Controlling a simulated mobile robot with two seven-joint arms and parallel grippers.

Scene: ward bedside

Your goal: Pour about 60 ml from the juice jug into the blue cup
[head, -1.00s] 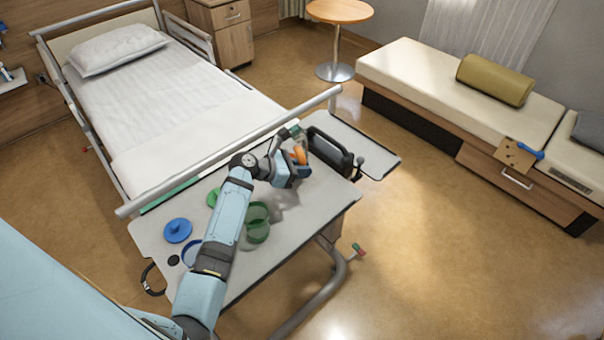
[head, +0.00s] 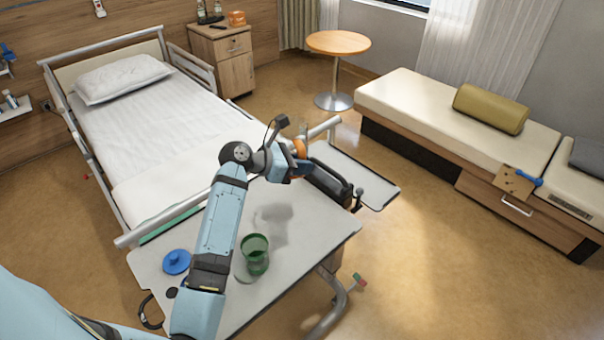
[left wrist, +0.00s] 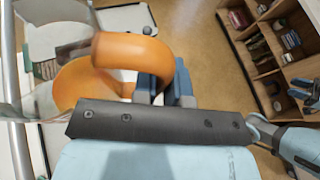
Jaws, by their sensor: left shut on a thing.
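My left gripper (head: 296,160) is shut on the orange handle of the clear juice jug (head: 303,133), above the far part of the overbed table (head: 310,235). In the left wrist view, the jug's clear wall (left wrist: 50,60) is at the upper left, and the orange handle (left wrist: 140,52) is between my fingers. The juice level is not clear. A green see-through cup (head: 255,253) stands on the table right of my forearm. A blue lid with a knob (head: 177,262) lies left of it. The blue cup is hidden behind my left arm.
A black device with a handle (head: 328,184) stands on the table's far right, close to the jug. The bed rail (head: 200,200) runs behind the table. The table's right front is clear. A couch (head: 420,95) stands farther right.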

